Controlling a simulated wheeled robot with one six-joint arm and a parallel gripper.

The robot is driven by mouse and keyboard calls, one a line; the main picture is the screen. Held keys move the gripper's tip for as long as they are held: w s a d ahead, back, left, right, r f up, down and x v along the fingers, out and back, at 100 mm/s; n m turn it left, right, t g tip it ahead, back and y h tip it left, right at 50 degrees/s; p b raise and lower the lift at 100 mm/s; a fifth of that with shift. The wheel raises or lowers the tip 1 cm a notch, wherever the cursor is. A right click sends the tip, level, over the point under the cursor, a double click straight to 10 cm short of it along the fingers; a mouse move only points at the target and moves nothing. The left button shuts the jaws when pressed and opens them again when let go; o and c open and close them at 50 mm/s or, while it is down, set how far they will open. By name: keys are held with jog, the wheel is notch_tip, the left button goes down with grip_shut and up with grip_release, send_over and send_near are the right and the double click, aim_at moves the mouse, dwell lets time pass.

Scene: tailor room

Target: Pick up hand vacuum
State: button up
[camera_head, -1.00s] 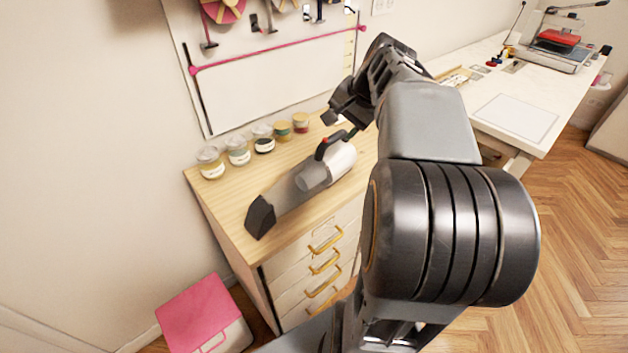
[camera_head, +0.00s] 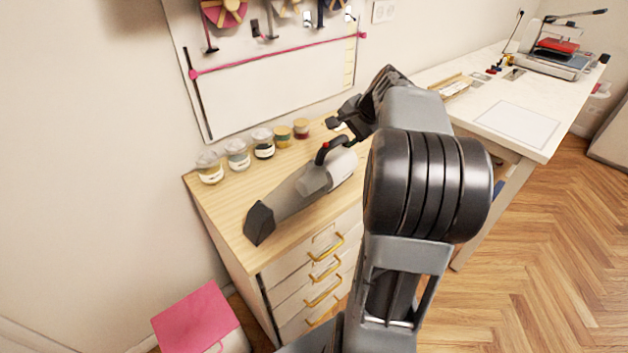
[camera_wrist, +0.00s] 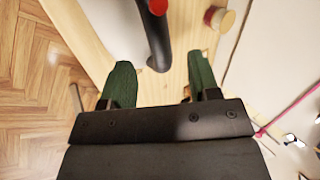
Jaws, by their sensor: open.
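The hand vacuum (camera_head: 300,190) lies on the wooden top of a drawer cabinet (camera_head: 205,203). Its dark nozzle points to the lower left and its grey and white body runs to the upper right. Its black handle with a red button arches on top. My gripper (camera_head: 340,118) is above the handle end of the vacuum, apart from it. In the wrist view, my gripper (camera_wrist: 154,85) shows two green fingers spread apart with nothing between them. The black handle (camera_wrist: 156,45) and its red button stand just beyond the fingertips, between them in the picture.
Several small jars (camera_head: 237,155) stand in a row along the wall behind the vacuum. A pegboard (camera_head: 270,90) with tools hangs above. A white table (camera_head: 480,110) with a press stands to the right. A pink-lidded bin (camera_head: 195,320) is on the floor. Wooden floor is clear at right.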

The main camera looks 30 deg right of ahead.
aim_at(339, 139)
jog(key=shift+x, duration=2.25)
jog(key=shift+c, duration=0.4)
jog(key=shift+d, duration=0.1)
grip_shut()
jog(key=shift+r, duration=0.2)
